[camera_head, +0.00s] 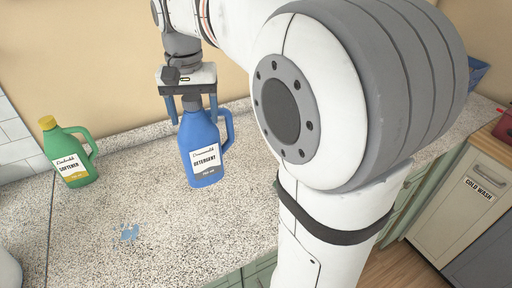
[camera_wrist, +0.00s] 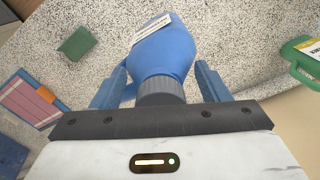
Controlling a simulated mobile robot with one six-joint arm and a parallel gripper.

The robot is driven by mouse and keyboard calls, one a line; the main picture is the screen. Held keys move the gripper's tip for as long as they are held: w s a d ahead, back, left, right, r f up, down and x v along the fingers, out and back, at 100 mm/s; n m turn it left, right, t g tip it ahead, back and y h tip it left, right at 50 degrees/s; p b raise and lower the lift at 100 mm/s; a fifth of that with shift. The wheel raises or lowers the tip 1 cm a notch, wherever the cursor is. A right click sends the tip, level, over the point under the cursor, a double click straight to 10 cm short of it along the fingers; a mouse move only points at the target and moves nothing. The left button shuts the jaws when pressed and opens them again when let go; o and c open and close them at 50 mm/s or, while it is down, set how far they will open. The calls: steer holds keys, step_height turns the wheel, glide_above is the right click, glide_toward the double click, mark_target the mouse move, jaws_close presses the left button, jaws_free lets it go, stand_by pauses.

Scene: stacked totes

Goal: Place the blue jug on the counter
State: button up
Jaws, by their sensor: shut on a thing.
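The blue jug (camera_head: 203,148) is a detergent bottle with a white label, a grey cap and a handle on its right side. It is upright over the speckled counter (camera_head: 150,215). My gripper (camera_head: 194,110) reaches down from above, with a blue finger on either side of the jug's neck, and is shut on it. In the wrist view the jug (camera_wrist: 166,52) and its grey cap lie between the two fingers (camera_wrist: 160,88). I cannot tell whether the jug's base touches the counter.
A green softener jug (camera_head: 70,155) with a yellow cap stands on the counter to the left. A blue patch (camera_head: 129,232) lies on the counter front. A green item (camera_wrist: 77,43) shows in the wrist view. A blue bin (camera_head: 478,73) is at the far right.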

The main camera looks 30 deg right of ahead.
mark_target(199, 133)
step_height(199, 133, down, 6)
steer(key=shift+w+d+f, duration=0.1)
steer(key=shift+d, duration=0.05)
steer(key=shift+f, duration=1.85)
steer(key=o, duration=1.3)
steer(key=shift+r, duration=0.15)
step_height(199, 133, up, 12)
steer(key=shift+f, duration=0.25)
steer(key=shift+s+f, duration=0.1)
steer(key=shift+s, duration=0.4)
steer(key=s+d+f+n+t, duration=0.1)
steer(key=s+f+n+t, duration=0.2)
steer(key=s+f, duration=1)
steer(key=shift+s+n, duration=0.9)
steer(key=shift+s, duration=0.05)
steer(key=shift+d, duration=0.1)
